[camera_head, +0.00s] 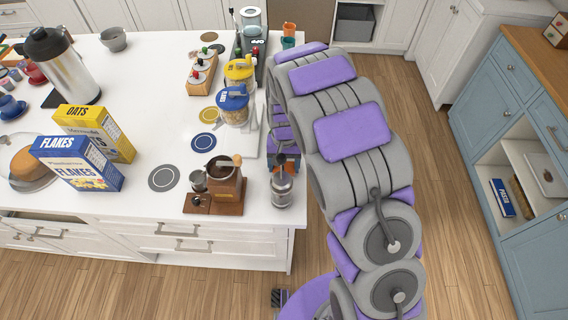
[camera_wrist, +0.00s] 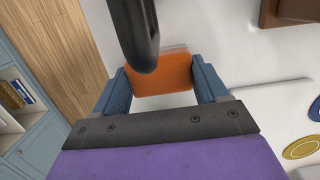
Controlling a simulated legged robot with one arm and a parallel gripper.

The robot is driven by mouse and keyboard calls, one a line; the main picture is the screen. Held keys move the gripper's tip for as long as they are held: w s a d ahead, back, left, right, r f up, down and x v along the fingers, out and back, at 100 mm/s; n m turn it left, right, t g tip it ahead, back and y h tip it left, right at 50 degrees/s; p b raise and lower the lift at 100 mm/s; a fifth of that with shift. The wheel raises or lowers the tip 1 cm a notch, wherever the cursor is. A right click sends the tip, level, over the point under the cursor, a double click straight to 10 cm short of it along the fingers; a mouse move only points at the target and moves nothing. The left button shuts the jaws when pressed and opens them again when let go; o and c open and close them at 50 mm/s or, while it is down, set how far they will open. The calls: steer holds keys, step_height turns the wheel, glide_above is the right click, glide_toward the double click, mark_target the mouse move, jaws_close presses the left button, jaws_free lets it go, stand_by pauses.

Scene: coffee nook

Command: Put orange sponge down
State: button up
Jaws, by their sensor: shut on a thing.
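The orange sponge (camera_wrist: 165,78) is between the two blue fingers of my gripper (camera_wrist: 160,68) in the wrist view. The fingers press on its left and right sides. A dark rounded thing (camera_wrist: 138,35) close to the camera covers part of its far edge. In the head view my gripper (camera_head: 284,160) is at the right edge of the white counter, and only a little orange of the sponge (camera_head: 291,167) shows behind a press. White counter surface lies around the sponge in the wrist view. I cannot tell whether the sponge touches it.
A glass and metal press (camera_head: 282,188) stands at the counter edge, just in front of my gripper. A wooden coffee grinder (camera_head: 228,188) is left of it. Lidded jars (camera_head: 234,106) stand behind. A grey disc (camera_head: 163,179) lies on clear counter further left. Wooden floor (camera_head: 450,190) lies right.

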steer(key=o, duration=1)
steer(key=shift+d, duration=0.1)
step_height(320, 180, up, 11)
steer(key=w+p, duration=0.2)
steer(key=s+d+r, duration=0.6)
steer(key=s+r, duration=0.1)
steer(key=s+d+r, duration=0.2)
steer(key=s, duration=0.7)
steer(key=s+d+r, duration=0.2)
steer(key=s+d, duration=0.1)
steer(key=s, duration=0.6)
steer(key=s+d+r, duration=0.1)
steer(key=s+d, duration=0.2)
steer(key=s, duration=0.6)
steer(key=shift+s+d+r, duration=0.1)
steer(key=shift+s+r, duration=0.1)
steer(key=shift+r, duration=0.2)
